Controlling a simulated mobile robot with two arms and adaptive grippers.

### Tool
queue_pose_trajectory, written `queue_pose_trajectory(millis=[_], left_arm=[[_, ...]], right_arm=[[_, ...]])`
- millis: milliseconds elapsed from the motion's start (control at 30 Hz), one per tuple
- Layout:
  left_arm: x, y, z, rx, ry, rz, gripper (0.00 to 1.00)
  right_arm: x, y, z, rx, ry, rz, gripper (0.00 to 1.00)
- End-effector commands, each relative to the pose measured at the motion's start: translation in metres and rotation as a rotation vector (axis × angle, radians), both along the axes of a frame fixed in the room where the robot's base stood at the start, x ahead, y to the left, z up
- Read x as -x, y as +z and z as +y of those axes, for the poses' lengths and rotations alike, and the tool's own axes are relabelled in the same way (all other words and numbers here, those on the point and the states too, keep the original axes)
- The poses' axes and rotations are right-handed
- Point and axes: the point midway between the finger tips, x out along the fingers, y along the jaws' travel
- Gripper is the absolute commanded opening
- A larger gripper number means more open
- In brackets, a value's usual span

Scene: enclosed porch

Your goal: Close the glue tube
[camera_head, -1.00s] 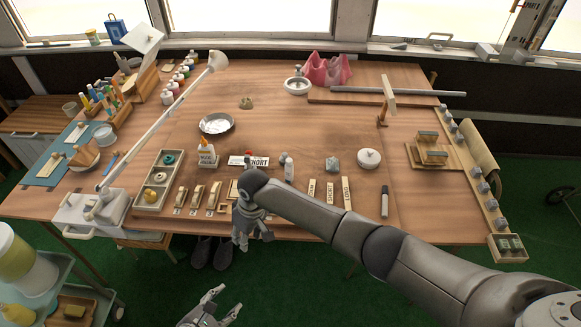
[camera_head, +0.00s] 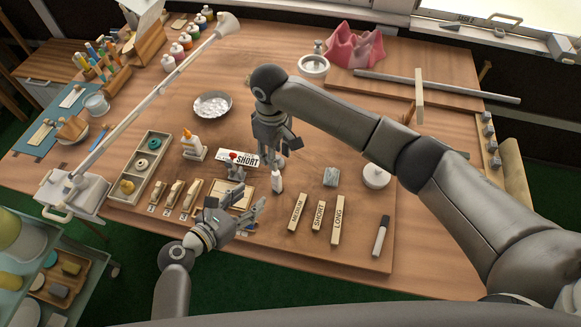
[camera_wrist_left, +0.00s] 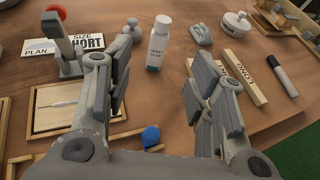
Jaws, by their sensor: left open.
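A small white glue tube (camera_head: 277,181), marked as craft glue in the left wrist view (camera_wrist_left: 160,47), stands upright on the table. Its top looks pale and narrow, with no blue cap on it. A small blue cap (camera_wrist_left: 150,137) lies on the table, low between my left fingers in the left wrist view. My left gripper (camera_head: 247,197) is open and empty, low over the table's front, left of the tube and pointing towards it. My right gripper (camera_head: 279,148) hangs fingers down just behind and above the tube. Its fingers look spread, with nothing seen between them.
A white bottle with an orange tip (camera_head: 193,147) stands farther left. A red-knobbed lever (camera_wrist_left: 61,35) and a wooden tray (camera_wrist_left: 77,106) are left of the tube. A grey pear-shaped piece (camera_wrist_left: 121,43) stands beside it. Labelled wooden bars (camera_head: 318,218) and a marker (camera_head: 380,236) lie right.

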Motion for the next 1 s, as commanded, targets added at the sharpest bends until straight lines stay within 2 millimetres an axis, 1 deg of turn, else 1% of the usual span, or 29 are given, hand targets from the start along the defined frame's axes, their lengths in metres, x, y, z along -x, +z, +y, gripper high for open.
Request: queue_pose_trajectory(millis=[400, 533, 667, 800, 1000], left_arm=[[0.0, 0.0, 0.0, -0.001, 0.0, 0.0, 0.5], [-0.005, -0.002, -0.004, 0.0, 0.001, -0.001, 0.5], [-0.018, -0.008, -0.015, 0.001, 0.0, -0.001, 0.5], [-0.037, -0.017, -0.031, 0.001, 0.0, -0.001, 0.5], [-0.06, -0.029, -0.051, 0.0, -0.001, 0.0, 0.5]], right_arm=[[0.0, 0.0, 0.001, -0.001, 0.001, -0.001, 0.37], [0.0, 0.0, 0.0, -0.001, 0.001, -0.001, 0.37], [0.0, 0.0, 0.0, -0.001, 0.0, -0.001, 0.37], [0.0, 0.0, 0.0, -0.001, 0.0, -0.001, 0.37], [0.0, 0.0, 0.0, -0.001, 0.0, -0.001, 0.37]])
